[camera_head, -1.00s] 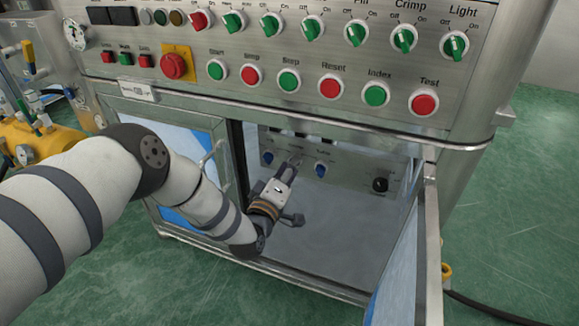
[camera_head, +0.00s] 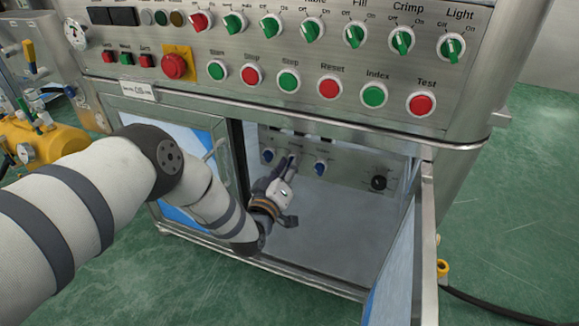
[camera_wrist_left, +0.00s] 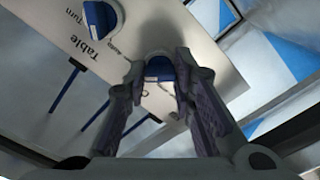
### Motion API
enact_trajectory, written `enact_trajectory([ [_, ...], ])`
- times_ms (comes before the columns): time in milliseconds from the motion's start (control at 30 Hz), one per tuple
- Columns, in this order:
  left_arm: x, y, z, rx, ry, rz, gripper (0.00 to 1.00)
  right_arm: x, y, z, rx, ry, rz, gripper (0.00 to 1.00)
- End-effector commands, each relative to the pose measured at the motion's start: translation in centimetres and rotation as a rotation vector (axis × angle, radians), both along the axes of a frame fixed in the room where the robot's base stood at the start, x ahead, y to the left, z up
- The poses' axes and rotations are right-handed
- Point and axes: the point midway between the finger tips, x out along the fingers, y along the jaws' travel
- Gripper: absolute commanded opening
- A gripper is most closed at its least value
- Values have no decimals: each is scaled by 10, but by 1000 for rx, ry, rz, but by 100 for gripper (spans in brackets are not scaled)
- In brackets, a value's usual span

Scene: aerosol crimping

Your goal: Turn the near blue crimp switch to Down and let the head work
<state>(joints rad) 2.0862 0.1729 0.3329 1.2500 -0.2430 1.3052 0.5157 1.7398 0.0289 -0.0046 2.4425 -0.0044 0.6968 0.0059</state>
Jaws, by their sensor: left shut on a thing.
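A small panel (camera_head: 345,174) with blue switches sits inside the open cabinet. One blue switch (camera_head: 267,156) is left of my left gripper (camera_head: 291,162) and another blue switch (camera_head: 320,168) is to its right. My left gripper reaches in to the panel between them. In the left wrist view, its fingers (camera_wrist_left: 159,68) are shut on a blue switch (camera_wrist_left: 158,70), whose label I cannot read. A second blue knob (camera_wrist_left: 101,19) is beside it, near the printed words "Table" and "Turn". The held switch is hidden by the gripper in the head view. My right gripper is not in view.
The open cabinet door (camera_head: 425,245) stands at the right and the closed glazed door (camera_head: 170,135) at the left. A black knob (camera_head: 379,183) is at the panel's right end. The cabinet floor (camera_head: 330,235) is clear. The upper control panel (camera_head: 330,60) overhangs the opening.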

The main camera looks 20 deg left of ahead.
Motion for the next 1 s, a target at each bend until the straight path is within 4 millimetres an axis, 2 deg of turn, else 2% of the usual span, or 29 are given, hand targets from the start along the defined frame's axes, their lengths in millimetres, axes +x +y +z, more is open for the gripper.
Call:
enact_trajectory([
  [167, 0, 0, 0, 1, 1, 0, 0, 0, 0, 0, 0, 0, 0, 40],
  [200, 0, 0, -1, 1, 1, 0, 28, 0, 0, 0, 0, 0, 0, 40],
  [267, 0, 0, 0, 0, 1, 0, 41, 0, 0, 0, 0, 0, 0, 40],
  [300, 0, 0, 0, 0, 1, 0, 43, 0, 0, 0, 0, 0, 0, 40],
  [567, -1, 0, 0, -1, 1, 0, 43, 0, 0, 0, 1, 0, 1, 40],
  [667, -11, 1, -1, -1, 4, -1, 43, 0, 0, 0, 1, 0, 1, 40],
  [1000, -97, 3, -1, -1, 5, -1, 43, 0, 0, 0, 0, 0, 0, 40],
])
